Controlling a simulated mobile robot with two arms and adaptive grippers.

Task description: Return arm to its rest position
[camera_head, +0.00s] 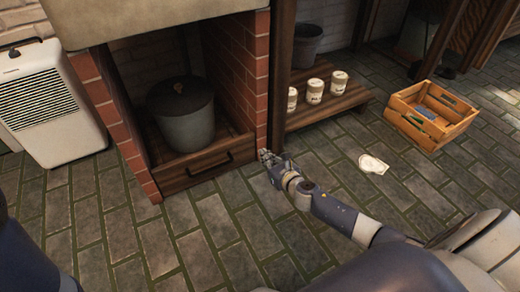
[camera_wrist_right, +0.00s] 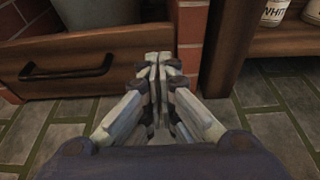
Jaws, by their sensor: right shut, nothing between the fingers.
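My right gripper (camera_head: 268,158) reaches out ahead of me, in front of the foot of the brick pillar and close to the right end of a wooden drawer (camera_head: 205,165). In the right wrist view my right gripper (camera_wrist_right: 158,62) has its fingers together with nothing between them. The drawer front (camera_wrist_right: 85,65) with its dark handle fills the upper left of that view. My left gripper is not in view; only a part of my left arm seems to show at the lower left of the head view.
A lidded grey pot (camera_head: 185,128) stands above the drawer between brick walls. White jars (camera_head: 314,91) stand on a low wooden shelf (camera_head: 345,105). A wooden crate (camera_head: 431,131) and a white object (camera_head: 373,164) are on the floor. A white heater (camera_head: 50,110) stands left. The tiled floor (camera_head: 110,225) is open.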

